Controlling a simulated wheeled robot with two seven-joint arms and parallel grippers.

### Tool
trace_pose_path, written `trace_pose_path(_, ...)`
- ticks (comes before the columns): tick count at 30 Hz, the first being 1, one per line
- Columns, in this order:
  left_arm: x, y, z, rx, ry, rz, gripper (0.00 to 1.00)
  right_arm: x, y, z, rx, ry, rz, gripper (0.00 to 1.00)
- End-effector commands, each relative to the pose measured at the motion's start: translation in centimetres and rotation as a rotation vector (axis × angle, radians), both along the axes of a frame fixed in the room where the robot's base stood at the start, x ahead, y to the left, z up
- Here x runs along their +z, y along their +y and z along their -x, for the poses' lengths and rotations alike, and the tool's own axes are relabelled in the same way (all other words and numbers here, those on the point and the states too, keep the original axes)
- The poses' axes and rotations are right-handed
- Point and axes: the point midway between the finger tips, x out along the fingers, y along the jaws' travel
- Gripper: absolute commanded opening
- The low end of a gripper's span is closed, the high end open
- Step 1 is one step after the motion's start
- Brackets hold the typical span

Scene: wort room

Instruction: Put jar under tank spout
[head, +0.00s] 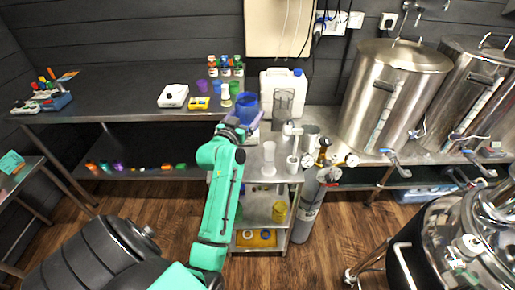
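One teal arm of mine comes in from the lower left. Its gripper (239,128) is at the front edge of the counter, right at a blue container (246,106). The fingers are too small and overlapped to tell whether they are open or shut on it. A clear grey jar-like vessel (283,104) stands in front of a white canister. Which vessel is the jar is not certain. Steel tanks (392,95) (464,90) stand on the right counter. Their spouts (392,157) (478,160) point out over the front edge. My other gripper is not in view.
A small steel cart (262,205) carries a clear cup (268,170) and other ware. A gas cylinder (307,205) with gauges stands beside it. A large steel vessel (440,235) fills the lower right. A white scale (173,96) lies on the left counter. Wood floor is open right of the cylinder.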

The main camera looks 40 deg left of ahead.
Motion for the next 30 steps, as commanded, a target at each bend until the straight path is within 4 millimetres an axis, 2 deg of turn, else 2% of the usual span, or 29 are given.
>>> trace_pose_path(2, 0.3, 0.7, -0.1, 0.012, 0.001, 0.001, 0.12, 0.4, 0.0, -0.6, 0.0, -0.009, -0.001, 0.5)
trace_pose_path(5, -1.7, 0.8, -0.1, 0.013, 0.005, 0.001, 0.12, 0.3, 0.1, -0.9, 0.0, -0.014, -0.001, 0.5)
trace_pose_path(11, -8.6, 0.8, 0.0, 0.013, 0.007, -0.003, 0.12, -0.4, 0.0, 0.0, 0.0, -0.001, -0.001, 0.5)
trace_pose_path(15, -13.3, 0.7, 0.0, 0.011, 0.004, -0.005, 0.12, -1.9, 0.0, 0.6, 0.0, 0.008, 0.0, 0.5)
trace_pose_path(20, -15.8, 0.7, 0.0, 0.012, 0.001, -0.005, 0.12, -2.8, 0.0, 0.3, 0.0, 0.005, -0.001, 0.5)
trace_pose_path(25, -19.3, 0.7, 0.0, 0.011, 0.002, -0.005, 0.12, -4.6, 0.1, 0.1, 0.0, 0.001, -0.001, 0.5)
trace_pose_path(30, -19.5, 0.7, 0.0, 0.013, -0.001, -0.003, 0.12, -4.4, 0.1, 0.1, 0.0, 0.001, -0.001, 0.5)
